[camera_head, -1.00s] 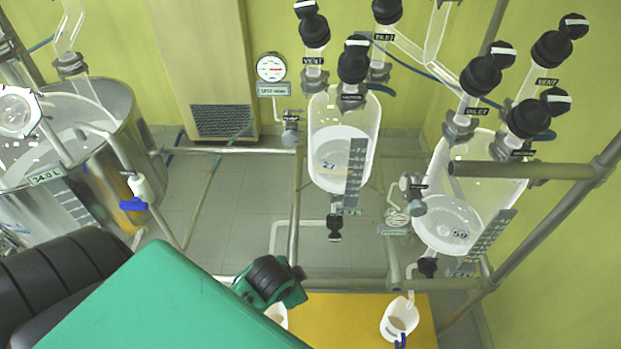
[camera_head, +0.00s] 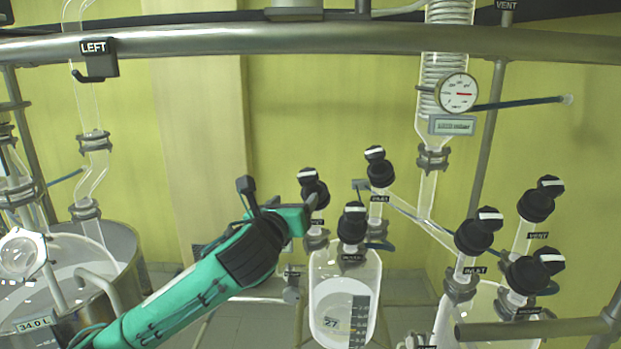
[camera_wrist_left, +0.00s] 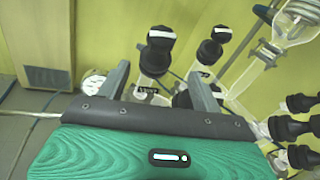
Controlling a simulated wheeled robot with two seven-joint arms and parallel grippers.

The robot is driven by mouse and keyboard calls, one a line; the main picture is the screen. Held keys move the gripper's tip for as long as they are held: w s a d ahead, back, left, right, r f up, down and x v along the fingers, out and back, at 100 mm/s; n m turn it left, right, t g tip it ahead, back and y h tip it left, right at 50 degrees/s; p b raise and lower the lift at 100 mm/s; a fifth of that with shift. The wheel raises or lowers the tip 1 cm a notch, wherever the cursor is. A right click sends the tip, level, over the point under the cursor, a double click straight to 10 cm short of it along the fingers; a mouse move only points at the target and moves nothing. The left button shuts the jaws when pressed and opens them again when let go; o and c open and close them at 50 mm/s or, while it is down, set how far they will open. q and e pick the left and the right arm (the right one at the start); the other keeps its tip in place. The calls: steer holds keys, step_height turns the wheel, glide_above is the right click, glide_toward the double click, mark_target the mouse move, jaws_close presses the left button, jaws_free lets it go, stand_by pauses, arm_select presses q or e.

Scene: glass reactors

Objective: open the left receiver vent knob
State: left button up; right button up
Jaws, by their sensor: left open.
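The left receiver (camera_head: 345,290) is a clear glass vessel marked 27, with several black knobs above it. Its vent knob (camera_head: 313,187) is black with a white bar on top and stands over a VENT label. In the left wrist view the vent knob (camera_wrist_left: 160,48) is ahead of the jaws, near their middle. My left gripper (camera_head: 279,200) is open and empty, just left of the vent knob and partly over its stem in the head view. In the left wrist view the open fingers (camera_wrist_left: 157,78) flank the stem; contact cannot be told. My right gripper is not in view.
The inlet knob (camera_head: 380,170) and another black knob (camera_head: 353,223) stand close to the right of the vent knob. A horizontal metal rail (camera_head: 300,42) crosses above. A second receiver's knobs (camera_head: 480,232) are farther right. A steel vessel (camera_head: 120,245) is at left.

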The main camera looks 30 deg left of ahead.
mark_target(309, 175)
arm_select(q)
steer(key=shift+m, duration=0.3)
steer(key=p+x, duration=0.2)
steer(key=x, duration=0.2)
steer(key=r+p+x, duration=0.1)
steer(key=p+x, duration=0.1)
steer(key=x, duration=0.2)
steer(key=p+x, duration=0.1)
steer(key=x, duration=0.3)
steer(key=shift+w+a+r+p, duration=0.2)
steer(key=shift+w+r+p, duration=0.05)
steer(key=shift+w+p, duration=0.15)
steer(key=shift+w+a+f, duration=0.15)
steer(key=shift+w, duration=0.3)
steer(key=c, duration=1)
steer(key=shift+n+y, duration=0.4)
steer(key=shift+n, duration=0.1)
